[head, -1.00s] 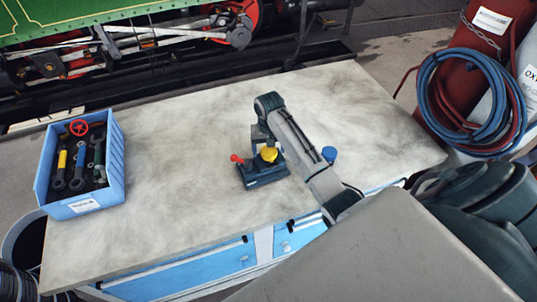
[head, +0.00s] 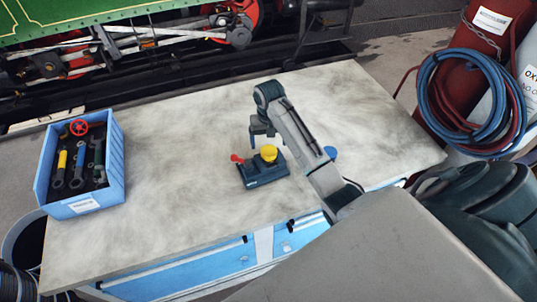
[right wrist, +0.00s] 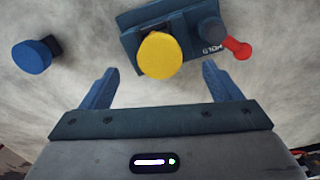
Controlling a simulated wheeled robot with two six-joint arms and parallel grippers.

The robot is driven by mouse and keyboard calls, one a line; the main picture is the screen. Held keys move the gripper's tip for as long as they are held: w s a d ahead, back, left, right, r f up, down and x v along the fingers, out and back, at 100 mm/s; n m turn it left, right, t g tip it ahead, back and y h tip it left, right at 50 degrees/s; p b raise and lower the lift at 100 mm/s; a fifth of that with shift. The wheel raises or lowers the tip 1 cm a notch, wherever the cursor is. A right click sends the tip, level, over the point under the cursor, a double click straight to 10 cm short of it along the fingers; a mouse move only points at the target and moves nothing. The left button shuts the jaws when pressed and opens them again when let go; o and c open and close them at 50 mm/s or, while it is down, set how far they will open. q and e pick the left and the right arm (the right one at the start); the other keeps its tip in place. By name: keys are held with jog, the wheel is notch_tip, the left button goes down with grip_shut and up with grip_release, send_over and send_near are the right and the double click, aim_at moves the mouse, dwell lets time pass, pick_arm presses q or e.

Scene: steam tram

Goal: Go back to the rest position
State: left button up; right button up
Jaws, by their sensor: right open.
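My right gripper (head: 263,133) is over the workbench in the head view, above and just behind a small dark block with a yellow knob (head: 269,153) and a red-tipped lever (head: 237,158). In the right wrist view the two blue fingers of the gripper (right wrist: 160,88) are spread wide with nothing between them. The yellow knob (right wrist: 160,55) and the dark block (right wrist: 130,20) lie beyond the fingertips, apart from them. My left gripper is not in view.
The workbench (head: 180,160) is mostly bare. A blue bin (head: 113,165) of tools stands at its left end. A blue knob (head: 330,153) is beside my right arm. Gas cylinders with coiled hoses (head: 470,100) stand at the right, the green tram (head: 60,22) behind.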

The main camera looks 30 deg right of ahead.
jog(key=shift+r, duration=0.5)
